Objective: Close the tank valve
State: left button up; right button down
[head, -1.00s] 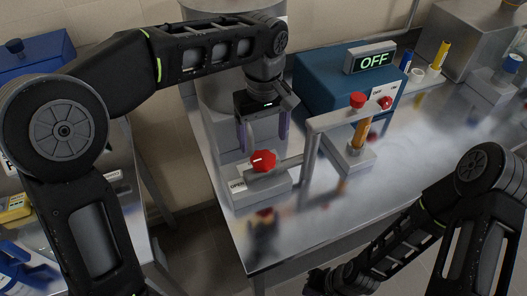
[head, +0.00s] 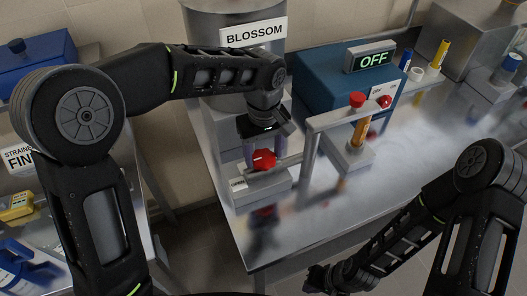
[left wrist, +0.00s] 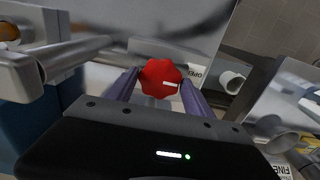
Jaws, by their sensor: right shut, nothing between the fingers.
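The tank valve has a red knob (head: 264,160) with a white mark, on a grey metal block (head: 262,187) at the near left corner of the steel table. The knob also shows in the left wrist view (left wrist: 160,78), its mark pointing right. My left gripper (head: 265,155) reaches down from above, with its purple fingers on both sides of the knob. In the left wrist view the fingers (left wrist: 160,88) sit close against the knob's sides. The tank (head: 205,22) labelled BLOSSOM stands behind. My right gripper (head: 315,280) is shut and empty, low in front of the table.
A grey bracket (head: 335,117) stands right of the knob, beside a block with a red-topped orange handle (head: 359,132). The table's right part (head: 430,120) is mostly clear.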

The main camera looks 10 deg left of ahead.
pick_arm(q)
jog(key=c, duration=1)
jog(key=shift+m, duration=0.4)
jog(key=m, duration=0.3)
jog(key=shift+b, duration=0.4)
jog(key=m, duration=0.9)
jog(key=shift+m, duration=2.6)
